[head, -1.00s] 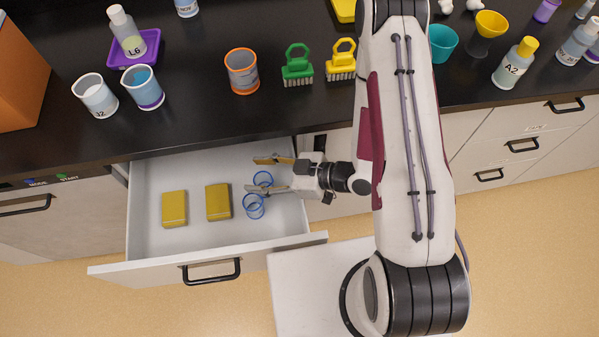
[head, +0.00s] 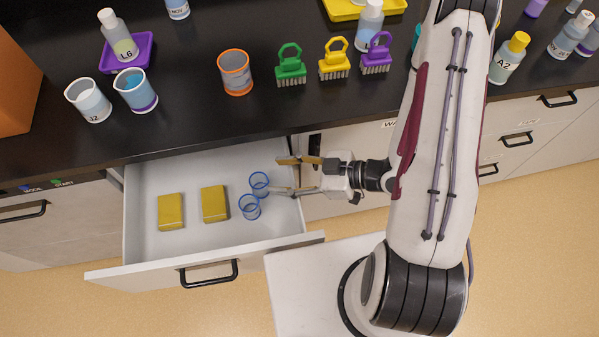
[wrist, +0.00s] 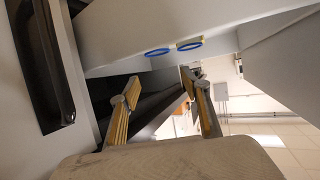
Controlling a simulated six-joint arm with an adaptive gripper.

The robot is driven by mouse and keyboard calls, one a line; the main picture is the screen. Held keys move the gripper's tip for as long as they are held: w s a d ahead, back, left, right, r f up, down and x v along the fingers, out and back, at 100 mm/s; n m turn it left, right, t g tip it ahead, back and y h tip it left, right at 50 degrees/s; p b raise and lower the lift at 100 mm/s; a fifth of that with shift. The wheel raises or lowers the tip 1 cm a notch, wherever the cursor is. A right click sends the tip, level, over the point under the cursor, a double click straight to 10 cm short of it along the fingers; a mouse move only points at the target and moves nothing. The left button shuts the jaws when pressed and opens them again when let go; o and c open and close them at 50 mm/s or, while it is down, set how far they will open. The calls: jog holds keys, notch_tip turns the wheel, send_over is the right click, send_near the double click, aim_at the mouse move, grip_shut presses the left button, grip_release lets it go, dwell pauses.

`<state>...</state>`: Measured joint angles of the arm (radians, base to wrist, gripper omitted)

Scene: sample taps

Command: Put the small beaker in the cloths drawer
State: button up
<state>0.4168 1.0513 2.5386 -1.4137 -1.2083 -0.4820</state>
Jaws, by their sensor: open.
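Two small clear beakers with blue rims are in the open drawer (head: 240,238), near its right side. One beaker (head: 259,184) is behind the other beaker (head: 249,207). Two yellow folded cloths (head: 170,211) (head: 215,204) lie to their left. My gripper (head: 276,175) is open and empty, just right of the beakers at the drawer's right edge. The lower finger's tip is close to the beakers; I cannot tell whether it touches. In the wrist view, two blue rims (wrist: 157,52) (wrist: 189,44) show beyond the open fingers (wrist: 161,86).
The black counter (head: 190,120) stands behind the drawer, holding an orange-rimmed beaker (head: 235,74), larger beakers (head: 135,90), several brushes (head: 290,68) and bottles. The drawer's front panel (head: 205,262) rises on the near side. The drawer floor's front left is clear.

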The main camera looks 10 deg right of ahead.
jog(key=shift+v, duration=2)
